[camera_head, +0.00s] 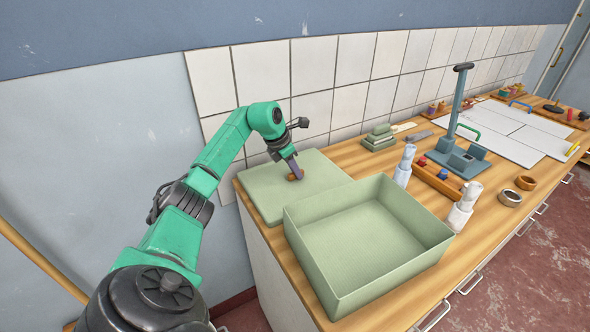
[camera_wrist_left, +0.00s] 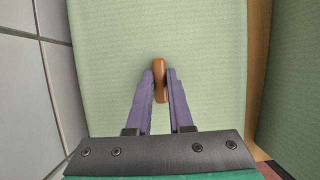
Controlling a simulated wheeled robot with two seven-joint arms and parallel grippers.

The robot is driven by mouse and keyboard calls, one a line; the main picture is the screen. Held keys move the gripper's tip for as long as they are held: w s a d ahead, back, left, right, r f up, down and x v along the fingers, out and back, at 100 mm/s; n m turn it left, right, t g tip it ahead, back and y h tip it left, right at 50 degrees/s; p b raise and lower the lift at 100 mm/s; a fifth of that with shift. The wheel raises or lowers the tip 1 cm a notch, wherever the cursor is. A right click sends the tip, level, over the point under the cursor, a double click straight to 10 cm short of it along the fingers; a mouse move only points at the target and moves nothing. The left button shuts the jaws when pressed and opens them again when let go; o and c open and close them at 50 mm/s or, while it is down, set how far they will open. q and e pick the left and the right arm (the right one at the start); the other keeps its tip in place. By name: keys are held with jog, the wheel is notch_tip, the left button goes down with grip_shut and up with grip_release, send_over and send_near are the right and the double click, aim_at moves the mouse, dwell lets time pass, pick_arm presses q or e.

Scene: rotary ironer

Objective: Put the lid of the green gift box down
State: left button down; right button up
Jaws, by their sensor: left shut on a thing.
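The lid (camera_head: 267,203) of the green gift box is a flat pale green square at the left end of the wooden counter, close to the tiled wall. It fills most of the left wrist view (camera_wrist_left: 200,50). A small orange-brown knob (camera_wrist_left: 159,80) stands on its middle. My left gripper (camera_head: 295,174) is shut on this knob from above, with its purple fingers (camera_wrist_left: 160,92) on both sides. The open green box (camera_head: 346,288) stands just in front and to the right, empty inside. I cannot tell whether the lid touches the counter. My right gripper is not in view.
White spray bottles (camera_head: 462,207) stand right of the box, near a wooden tray (camera_head: 437,182). A blue-grey stand (camera_head: 459,160) rises behind them. Two rings (camera_head: 510,198) lie near the front edge.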

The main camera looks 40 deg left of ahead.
pick_arm(q)
jog(key=c, duration=0.8)
grip_release()
jog(key=b+v, duration=0.1)
jog(key=v, duration=1.1)
